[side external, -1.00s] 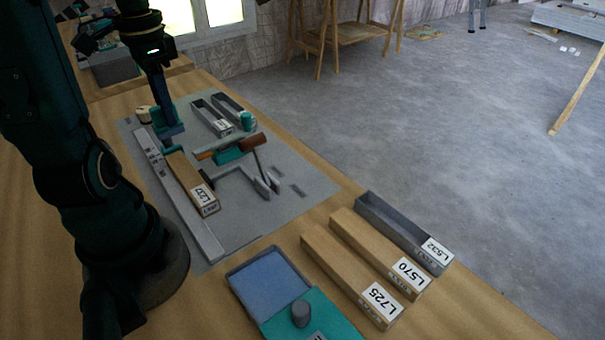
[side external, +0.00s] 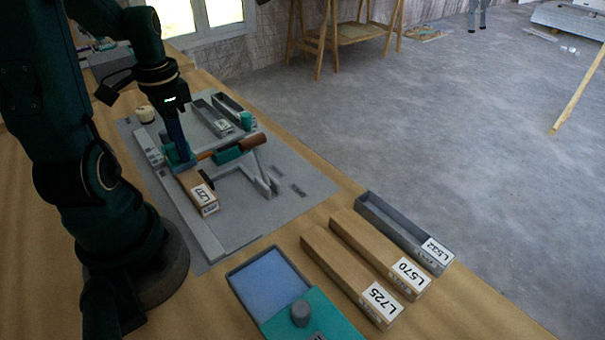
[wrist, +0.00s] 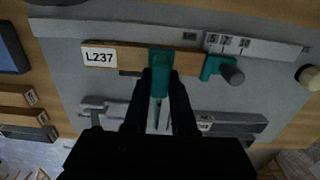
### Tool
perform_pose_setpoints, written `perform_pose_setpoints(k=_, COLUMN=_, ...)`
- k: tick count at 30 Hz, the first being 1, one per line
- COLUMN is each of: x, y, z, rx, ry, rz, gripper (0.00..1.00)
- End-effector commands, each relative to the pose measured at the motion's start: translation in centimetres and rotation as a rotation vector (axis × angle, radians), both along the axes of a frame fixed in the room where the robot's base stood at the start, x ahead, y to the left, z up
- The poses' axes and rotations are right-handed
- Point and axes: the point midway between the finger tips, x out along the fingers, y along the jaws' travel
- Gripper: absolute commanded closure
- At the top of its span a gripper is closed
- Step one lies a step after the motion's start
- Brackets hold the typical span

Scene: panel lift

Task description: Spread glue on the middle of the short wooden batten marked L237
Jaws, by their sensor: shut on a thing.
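The wooden batten marked L237 (wrist: 125,56) lies on the grey mat alongside a long pale rail. It also shows in the side view (side external: 194,187), its labelled end toward the camera. My gripper (wrist: 160,92) is shut on a teal spreader (wrist: 161,66), whose head lies across the middle of the batten in the wrist view. In the side view the spreader (side external: 179,160) appears at or just above the batten's top. Contact cannot be told for certain. The spreader hides that stretch of wood, and I cannot make out glue there.
A teal clamp with a grey knob (wrist: 230,73) sits at the batten's right end. A teal and brown tool (side external: 230,153) rests beside the batten. Battens L725 (side external: 345,275), L570 (side external: 380,255) and grey L532 (side external: 405,235) lie in front, near a blue-filled tray (side external: 265,285).

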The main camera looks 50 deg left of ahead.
Motion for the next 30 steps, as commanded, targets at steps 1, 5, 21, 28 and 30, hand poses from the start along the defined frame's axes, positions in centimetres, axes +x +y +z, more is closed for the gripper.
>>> perform_pose_setpoints(k=1, x=0.0, y=-0.5, z=-0.2, rx=-0.001, ry=0.000, rz=-0.003, gripper=1.00)
perform_pose_setpoints(k=5, x=0.0, y=-1.6, z=-0.5, rx=0.001, ry=-0.001, rz=-0.004, gripper=1.00)
perform_pose_setpoints(k=21, x=0.0, y=-6.5, z=-0.6, rx=0.000, ry=0.000, rz=-0.004, gripper=1.00)
perform_pose_setpoints(k=28, x=0.0, y=-4.3, z=-0.6, rx=-0.001, ry=0.001, rz=0.006, gripper=1.00)
perform_pose_setpoints(k=30, x=-0.1, y=-3.6, z=-0.6, rx=-0.001, ry=0.001, rz=0.006, gripper=1.00)
